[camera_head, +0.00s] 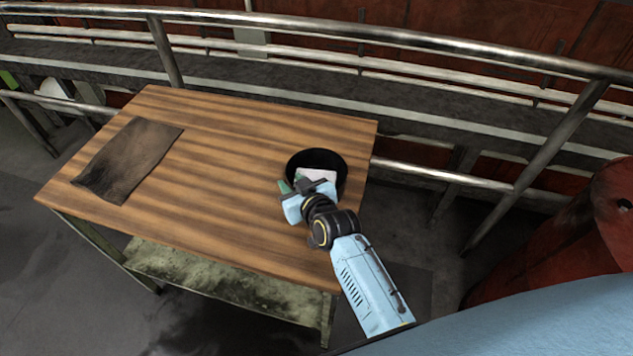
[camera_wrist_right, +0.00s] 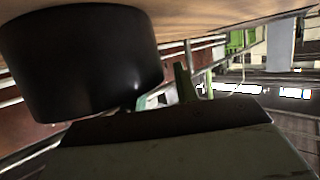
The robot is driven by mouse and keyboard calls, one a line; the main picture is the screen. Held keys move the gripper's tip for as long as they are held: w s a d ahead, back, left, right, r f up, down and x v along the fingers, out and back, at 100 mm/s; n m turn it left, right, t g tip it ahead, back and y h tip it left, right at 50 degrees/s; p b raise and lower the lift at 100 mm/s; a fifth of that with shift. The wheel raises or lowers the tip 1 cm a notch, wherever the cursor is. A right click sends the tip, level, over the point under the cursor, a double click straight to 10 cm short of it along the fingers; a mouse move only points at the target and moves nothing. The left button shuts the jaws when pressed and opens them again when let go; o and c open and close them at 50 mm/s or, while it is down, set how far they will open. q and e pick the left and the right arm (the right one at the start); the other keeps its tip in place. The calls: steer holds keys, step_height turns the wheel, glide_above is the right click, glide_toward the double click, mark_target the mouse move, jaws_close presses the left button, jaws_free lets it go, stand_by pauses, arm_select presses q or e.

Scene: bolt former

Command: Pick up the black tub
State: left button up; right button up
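The black tub (camera_head: 316,158) stands upright on the right part of the wooden table, near its right edge. A pale item (camera_head: 318,174) shows at the tub's front side; I cannot tell whether it lies inside. My right gripper (camera_head: 296,186) is at the tub's near left side, overlapping its front in the head view. In the right wrist view the tub (camera_wrist_right: 85,60) fills the upper left, close to a green finger (camera_wrist_right: 186,82) of my right gripper, with no clear contact. The gap between the fingers is not clear. My left gripper is out of view.
The wooden table (camera_head: 225,150) has a dark cloth (camera_head: 128,158) on its left part and clear wood between cloth and tub. Metal railings (camera_head: 390,40) run behind the table. A red rounded object (camera_head: 585,235) stands at the right.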

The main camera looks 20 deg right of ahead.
jaws_close()
